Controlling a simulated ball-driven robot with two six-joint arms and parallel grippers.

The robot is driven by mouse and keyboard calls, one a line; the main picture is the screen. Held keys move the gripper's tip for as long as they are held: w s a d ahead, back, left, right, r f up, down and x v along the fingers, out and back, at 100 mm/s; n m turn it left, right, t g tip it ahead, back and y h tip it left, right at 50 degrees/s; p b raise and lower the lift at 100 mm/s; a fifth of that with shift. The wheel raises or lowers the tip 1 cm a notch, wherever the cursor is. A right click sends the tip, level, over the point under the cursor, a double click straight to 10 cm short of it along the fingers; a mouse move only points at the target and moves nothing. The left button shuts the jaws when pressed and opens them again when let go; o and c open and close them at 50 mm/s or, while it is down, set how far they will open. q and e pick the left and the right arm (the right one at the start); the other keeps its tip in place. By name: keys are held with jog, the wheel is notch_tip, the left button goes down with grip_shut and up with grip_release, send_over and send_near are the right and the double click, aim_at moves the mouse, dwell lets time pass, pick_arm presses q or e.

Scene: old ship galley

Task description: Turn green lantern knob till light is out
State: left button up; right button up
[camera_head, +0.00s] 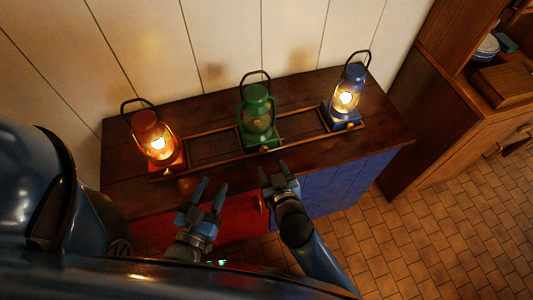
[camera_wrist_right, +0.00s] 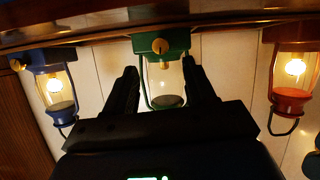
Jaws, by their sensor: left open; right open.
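The green lantern (camera_head: 257,104) stands upright in the middle of a wooden rack, and its glass shows no flame. It appears inverted in the right wrist view (camera_wrist_right: 178,42), with a brass knob (camera_wrist_right: 160,46) on its green base and clear, dark glass. My right gripper (camera_head: 275,168) is open and empty in front of the green lantern. In the right wrist view its fingers lie on either side of the lantern's glass in the picture, with the knob beyond the tips, apart from them. My left gripper (camera_head: 210,187) is open and empty, lower left of the lantern.
A lit red lantern (camera_head: 149,128) stands left and a lit blue lantern (camera_head: 354,77) right in the same rack (camera_head: 213,158). The rack sits on a dark wooden cabinet (camera_head: 125,185) against a pale plank wall. A wooden cupboard (camera_head: 430,110) stands at right.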

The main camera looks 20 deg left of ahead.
aim_at(264, 151)
jog(key=shift+p+x, duration=0.35)
jog(key=shift+x, duration=3.5)
